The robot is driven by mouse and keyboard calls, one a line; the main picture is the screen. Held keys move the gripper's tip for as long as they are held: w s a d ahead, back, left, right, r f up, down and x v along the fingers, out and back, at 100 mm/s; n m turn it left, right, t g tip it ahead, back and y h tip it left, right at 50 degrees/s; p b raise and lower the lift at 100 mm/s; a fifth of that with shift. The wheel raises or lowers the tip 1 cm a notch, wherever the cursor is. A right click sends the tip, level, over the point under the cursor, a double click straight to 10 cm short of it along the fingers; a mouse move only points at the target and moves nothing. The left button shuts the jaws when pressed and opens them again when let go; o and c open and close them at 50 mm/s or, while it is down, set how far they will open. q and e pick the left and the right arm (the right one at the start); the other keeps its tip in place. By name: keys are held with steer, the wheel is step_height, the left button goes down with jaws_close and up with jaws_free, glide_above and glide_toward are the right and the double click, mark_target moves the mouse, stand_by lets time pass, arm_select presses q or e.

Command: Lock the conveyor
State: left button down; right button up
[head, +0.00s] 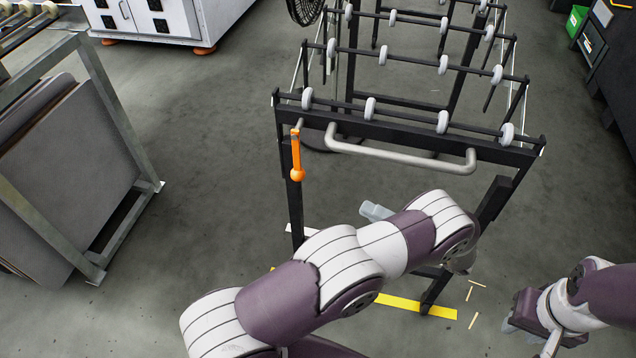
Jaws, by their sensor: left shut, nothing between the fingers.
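The conveyor (400,130) is a black frame with white rollers, standing in the middle of the head view. An orange lever (296,158) with a round knob hangs down at its left front corner. A grey bar handle (400,158) runs along its front. My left arm reaches across the lower middle. Only a grey tip of my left gripper (375,211) shows behind the arm, below the bar handle and apart from the lever; it is shut and empty. My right gripper (524,313) is low at the right, away from the conveyor; its fingers are partly hidden.
A grey rack with leaning panels (70,170) stands at the left. A white machine (165,20) is at the back left. Dark cabinets (610,60) and a green box (578,20) are at the right. Yellow tape (410,306) marks the floor. Floor left of the conveyor is clear.

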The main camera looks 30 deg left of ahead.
arm_select(q)
steer(key=a+r, duration=0.2)
steer(key=a, duration=1.1)
steer(key=shift+s+a+r, duration=0.15)
steer(key=shift+s+r, duration=0.15)
